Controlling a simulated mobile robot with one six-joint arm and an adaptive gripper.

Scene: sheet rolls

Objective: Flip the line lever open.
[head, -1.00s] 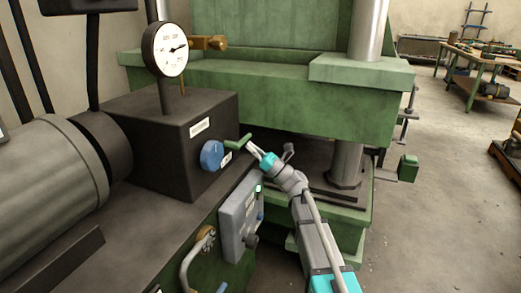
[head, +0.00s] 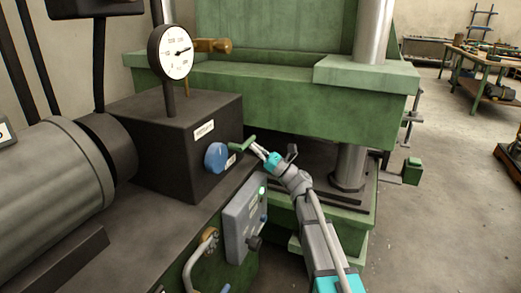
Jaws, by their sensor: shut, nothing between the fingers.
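A green lever (head: 243,144) sticks out from the right side of a dark block (head: 165,145), beside a round blue knob (head: 216,157). It appears to be the line lever; its label is too small to read. My gripper (head: 257,149) reaches up from the lower right, with its fingertips at the lever's outer end. Its fingers are shut with nothing between them. I cannot tell whether the fingertips touch the lever.
A round gauge (head: 174,53) stands on the block. Below the lever is a grey control box (head: 243,220) with a lit green button. A green press frame (head: 270,100) rises close behind my gripper. Open floor (head: 440,200) lies to the right.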

